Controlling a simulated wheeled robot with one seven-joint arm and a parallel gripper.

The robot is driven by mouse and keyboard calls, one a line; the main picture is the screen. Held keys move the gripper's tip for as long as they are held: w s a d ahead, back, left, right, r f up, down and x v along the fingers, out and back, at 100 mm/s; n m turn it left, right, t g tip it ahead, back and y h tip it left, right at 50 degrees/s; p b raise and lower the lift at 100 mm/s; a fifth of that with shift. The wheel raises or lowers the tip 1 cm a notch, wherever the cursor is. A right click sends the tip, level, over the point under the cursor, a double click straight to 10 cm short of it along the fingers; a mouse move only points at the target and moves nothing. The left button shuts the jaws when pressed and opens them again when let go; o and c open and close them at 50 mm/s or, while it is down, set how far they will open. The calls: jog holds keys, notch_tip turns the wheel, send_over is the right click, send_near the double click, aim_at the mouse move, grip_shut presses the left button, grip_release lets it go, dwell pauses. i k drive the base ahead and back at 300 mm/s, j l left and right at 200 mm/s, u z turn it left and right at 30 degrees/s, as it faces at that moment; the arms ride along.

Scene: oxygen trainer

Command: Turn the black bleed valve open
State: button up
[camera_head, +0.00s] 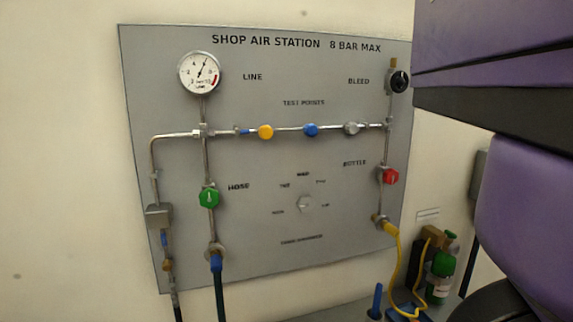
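The black bleed valve (400,81) is a round black knob at the top right of the grey panel, beside the word BLEED. It sits on a vertical pipe with a brass fitting (393,62) above it. A pale mark shows on its face, but it is too small to read its setting for sure. Purple and black parts of my own arm fill the right side of the view, close to the knob in the picture. My gripper is not in view.
The panel (250,215) also carries a pressure gauge (199,72), a green hose valve (209,197), a red bottle valve (390,176) and yellow (266,132), blue (311,130) and grey (351,128) test-point knobs. A yellow hose (396,265) and green bottle (441,270) stand lower right.

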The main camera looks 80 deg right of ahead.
aim_at(399, 82)
jog(key=k+l+z, duration=0.25)
jog(key=l+z, duration=0.2)
jog(key=k+l+z, duration=0.25)
jog(key=l, duration=0.2)
jog(key=l+z, duration=0.2)
jog(key=l, duration=0.15)
